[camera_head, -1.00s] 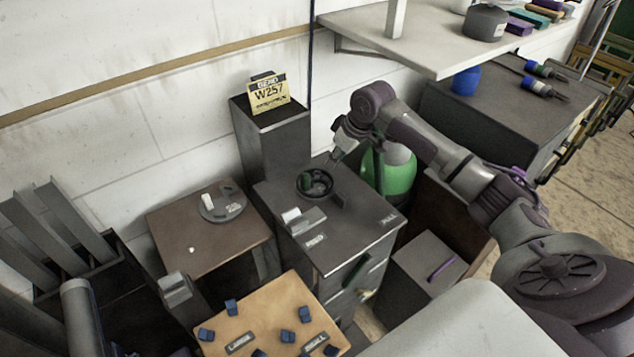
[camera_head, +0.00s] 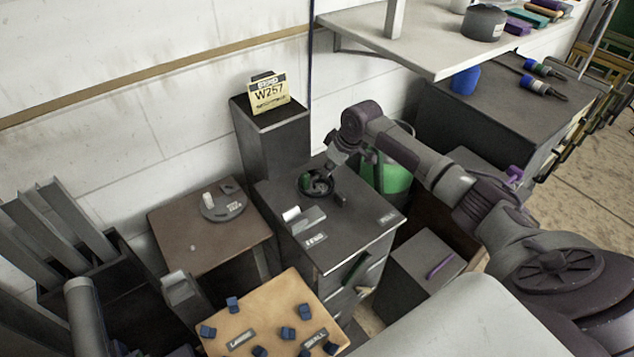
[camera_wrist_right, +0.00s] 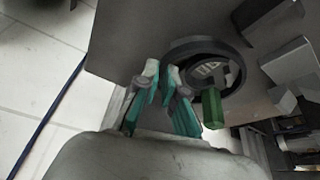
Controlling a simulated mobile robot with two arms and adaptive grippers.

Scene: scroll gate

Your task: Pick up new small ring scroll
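Several small dark-blue pieces (camera_head: 286,333) lie on the tan board (camera_head: 270,301), which carries a LARGE label (camera_head: 241,341) and a SMALL label (camera_head: 314,340). I cannot tell which piece is the new small ring scroll. My right gripper (camera_head: 328,168) is over the back of the dark cabinet, close to a round black ring-shaped holder (camera_head: 306,184), away from the board. In the right wrist view its teal fingers (camera_wrist_right: 161,70) stand apart with nothing between them, beside the black ring (camera_wrist_right: 236,61) and a green piece (camera_wrist_right: 212,108).
The dark cabinet (camera_head: 361,238) has a white roll in a grey holder on top. A brown table (camera_head: 180,250) with a round grey dish (camera_head: 223,207) stands left of it. A tall dark pedestal (camera_head: 273,145) stands behind, and a green cylinder (camera_head: 396,177) stands right of the cabinet.

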